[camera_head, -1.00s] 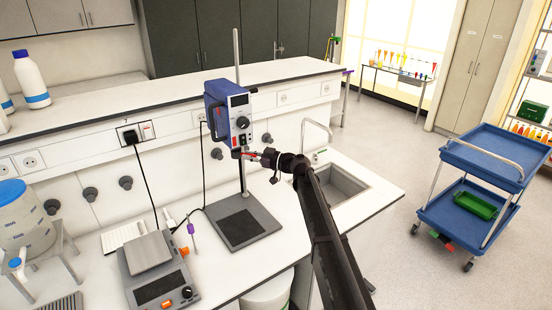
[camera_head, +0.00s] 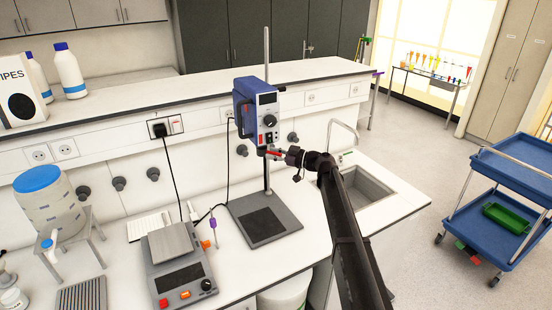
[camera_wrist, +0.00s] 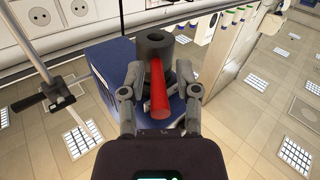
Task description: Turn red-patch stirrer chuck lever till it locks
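The overhead stirrer (camera_head: 244,108) is a blue box with a grey front, clamped to an upright rod above a dark base plate (camera_head: 264,219). Its dark grey chuck (camera_wrist: 153,43) is a ring with a centre hole in the wrist view. A red lever (camera_wrist: 158,95) sticks out from the chuck towards my wrist; it also shows small under the stirrer in the head view (camera_head: 273,153). My gripper (camera_wrist: 160,78) is at the chuck, with one finger on each side of the lever and gaps visible between. I cannot make out a separate red patch.
A hotplate (camera_head: 180,280) and a purple-topped probe stand left of the base plate. A sink (camera_head: 368,193) lies to the right. A raised shelf (camera_head: 200,98) runs behind the stirrer. A blue cart (camera_head: 515,170) stands on the floor at right.

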